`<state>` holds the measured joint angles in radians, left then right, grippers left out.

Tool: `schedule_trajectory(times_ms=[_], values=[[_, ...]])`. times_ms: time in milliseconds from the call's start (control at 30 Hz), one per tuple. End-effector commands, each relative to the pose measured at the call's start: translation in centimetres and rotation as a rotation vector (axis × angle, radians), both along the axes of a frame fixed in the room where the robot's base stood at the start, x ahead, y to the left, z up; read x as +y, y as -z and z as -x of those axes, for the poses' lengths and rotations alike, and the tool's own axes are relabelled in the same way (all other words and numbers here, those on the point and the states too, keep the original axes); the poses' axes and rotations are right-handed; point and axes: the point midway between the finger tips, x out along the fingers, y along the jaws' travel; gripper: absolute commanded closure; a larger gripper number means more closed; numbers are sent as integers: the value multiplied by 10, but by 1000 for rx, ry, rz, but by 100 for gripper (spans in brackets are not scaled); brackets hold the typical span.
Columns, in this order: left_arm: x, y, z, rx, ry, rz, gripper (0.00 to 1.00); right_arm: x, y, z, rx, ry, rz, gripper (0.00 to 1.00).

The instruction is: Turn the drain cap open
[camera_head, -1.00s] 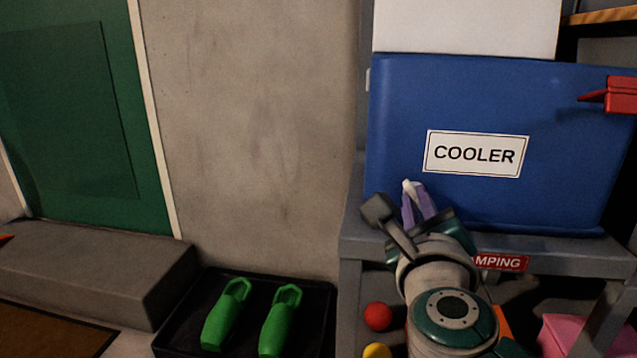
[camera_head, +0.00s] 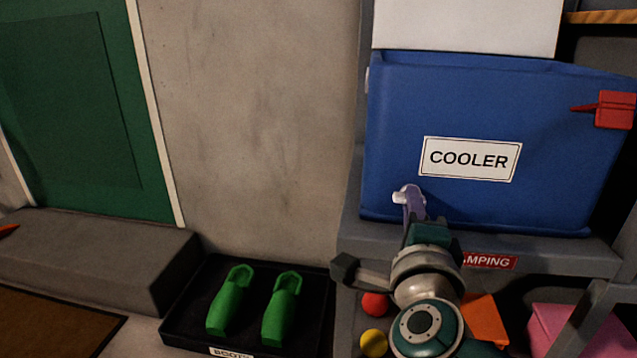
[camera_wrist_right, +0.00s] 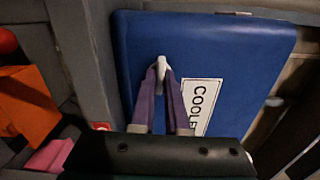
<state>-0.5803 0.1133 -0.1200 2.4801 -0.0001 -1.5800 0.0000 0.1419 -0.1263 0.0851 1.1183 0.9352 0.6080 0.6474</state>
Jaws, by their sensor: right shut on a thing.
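The blue cooler (camera_head: 480,105) stands on a grey shelf, with a white "COOLER" label on its front. The small white drain cap (camera_head: 400,194) is low on the left of that front. The cap also shows in the right wrist view (camera_wrist_right: 162,70), between the tips of two purple fingers. My right gripper (camera_head: 408,199) is shut on the cap, its fingers seen nearly edge-on in the head view and partly hiding it. My left gripper is not in view.
A grey shelf (camera_head: 365,232) with a red label runs below the cooler. Under it are a red ball (camera_head: 375,304), a yellow ball (camera_head: 373,342), an orange item (camera_head: 484,318) and a pink item (camera_head: 560,330). Green boots (camera_head: 279,306) stand in a black tray at left.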

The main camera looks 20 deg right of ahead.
Motion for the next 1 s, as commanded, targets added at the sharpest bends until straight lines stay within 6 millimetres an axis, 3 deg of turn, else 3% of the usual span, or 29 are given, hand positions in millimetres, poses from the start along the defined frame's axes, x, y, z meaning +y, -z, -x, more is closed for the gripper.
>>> schedule_trajectory(times_ms=[733, 767, 1000], values=[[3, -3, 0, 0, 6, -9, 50, 0, 0, 0, 45, 1, 74, 100], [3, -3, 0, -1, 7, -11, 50, 0, 0, 0, 45, 1, 74, 85], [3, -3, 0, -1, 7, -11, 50, 0, 0, 0, 45, 1, 73, 58]])
